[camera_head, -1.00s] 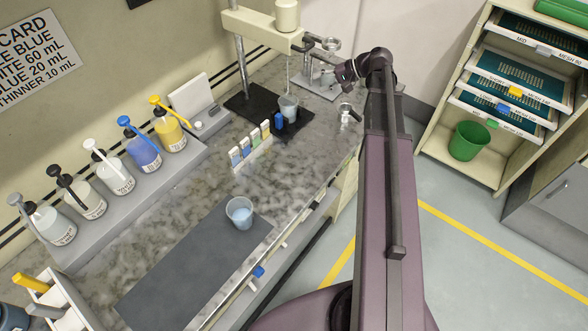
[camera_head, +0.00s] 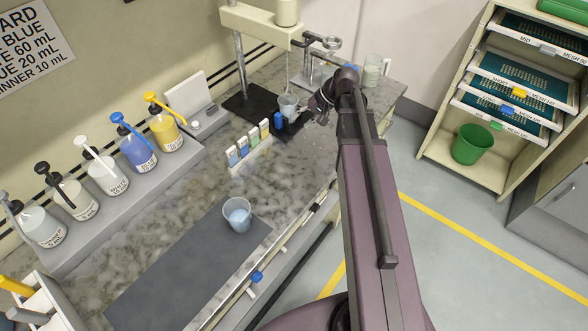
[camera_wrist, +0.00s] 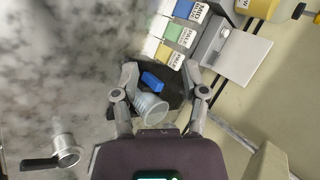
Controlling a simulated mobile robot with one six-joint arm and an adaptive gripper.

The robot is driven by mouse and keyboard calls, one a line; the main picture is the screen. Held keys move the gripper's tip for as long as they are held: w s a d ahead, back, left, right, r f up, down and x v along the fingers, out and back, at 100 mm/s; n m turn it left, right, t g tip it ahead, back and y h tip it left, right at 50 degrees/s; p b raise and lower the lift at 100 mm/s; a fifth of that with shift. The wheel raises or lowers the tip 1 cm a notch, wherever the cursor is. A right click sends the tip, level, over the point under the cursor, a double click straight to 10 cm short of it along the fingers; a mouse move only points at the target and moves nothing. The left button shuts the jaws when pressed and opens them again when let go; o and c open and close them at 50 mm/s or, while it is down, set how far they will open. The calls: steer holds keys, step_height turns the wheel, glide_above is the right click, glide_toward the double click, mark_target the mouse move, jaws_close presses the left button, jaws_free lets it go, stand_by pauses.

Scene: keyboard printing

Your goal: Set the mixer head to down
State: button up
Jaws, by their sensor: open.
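The mixer has a cream head (camera_head: 258,24) on a metal column (camera_head: 241,65) above a black base (camera_head: 243,101). A thin stirring shaft (camera_head: 288,62) hangs from the head toward a clear cup (camera_head: 288,106) on the base. I cannot tell whether its tip is inside the cup. A blue part (camera_head: 278,121) stands beside the cup. My gripper (camera_head: 301,116) is open, low at the right of the cup. In the wrist view, the cup (camera_wrist: 150,107) and the blue part (camera_wrist: 152,82) appear between the spread fingers. The mixer head is not clearly visible there.
Colour cards (camera_head: 248,147) stand in front of the base. Pump bottles (camera_head: 138,151) line the wall. Another cup (camera_head: 237,214) sits on a grey mat (camera_head: 185,268). A handled metal cup (camera_wrist: 65,148) shows in the wrist view. A glass jar (camera_head: 373,70) stands behind my arm.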

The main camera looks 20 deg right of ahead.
steer(key=s+a+f+n+g+h+b, duration=0.1)
steer(key=s+a+f+n+h+b, duration=0.1)
steer(key=s+a+f+h+b, duration=0.3)
steer(key=shift+s+a+f+n+g+b, duration=0.25)
steer(key=shift+s+f+b, duration=0.55)
steer(key=shift+s+f, duration=1.65)
steer(key=shift+w+d+f, duration=0.15)
steer(key=shift+w+f, duration=0.25)
steer(key=shift+w, duration=0.2)
steer(key=m+t+y+p, duration=0.7)
steer(key=y+p, duration=0.4)
steer(key=p, duration=0.5)
glide_toward(313, 41)
steer(key=shift+s+d+r+n+t, duration=0.2)
steer(key=shift+s+d+n+t, duration=0.25)
steer(key=shift+s+d, duration=0.55)
steer(key=shift+w, duration=0.15)
steer(key=b+x, duration=0.1)
steer(key=x, duration=0.5)
steer(key=b+x, duration=0.2)
steer(key=x, duration=0.5)
steer(key=shift+w+a+f, duration=0.1)
steer(key=shift+a+f, duration=0.1)
steer(key=shift+f, duration=0.05)
